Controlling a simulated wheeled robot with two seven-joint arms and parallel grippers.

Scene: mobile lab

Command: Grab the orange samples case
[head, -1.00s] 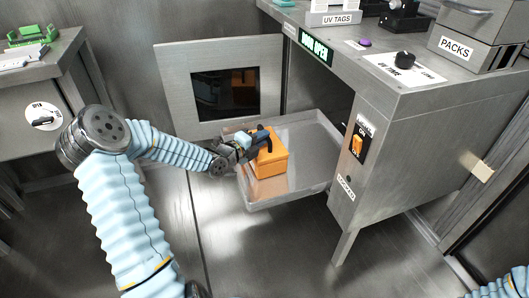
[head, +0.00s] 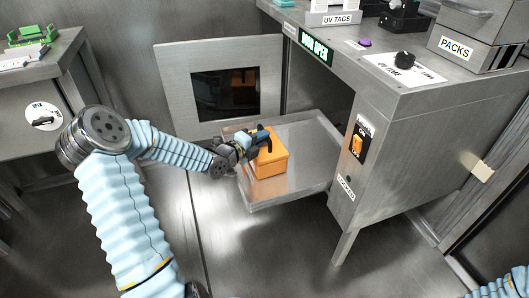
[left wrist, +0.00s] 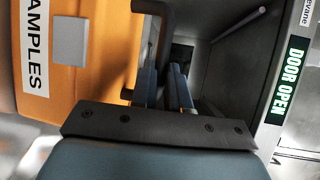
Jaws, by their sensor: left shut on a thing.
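The orange samples case (head: 270,164) sits on the pulled-out metal tray (head: 318,178) below the cabinet's open front. In the left wrist view the case (left wrist: 95,75) fills the left side, with a white label ending in "AMPLES" and a grey latch. My left gripper (head: 260,138) is at the case's upper left side, by its handle. In the left wrist view my left gripper's fingers (left wrist: 165,88) are close together at the dark handle (left wrist: 150,50), shut on it. The exact contact is partly hidden. My right gripper is out of view.
The metal cabinet (head: 420,130) stands right of the tray, with an orange switch and a green "DOOR OPEN" display (head: 316,46). Its open door (head: 172,90) with a dark window stands behind the tray. A side bench (head: 50,95) is at the left. Floor in front is clear.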

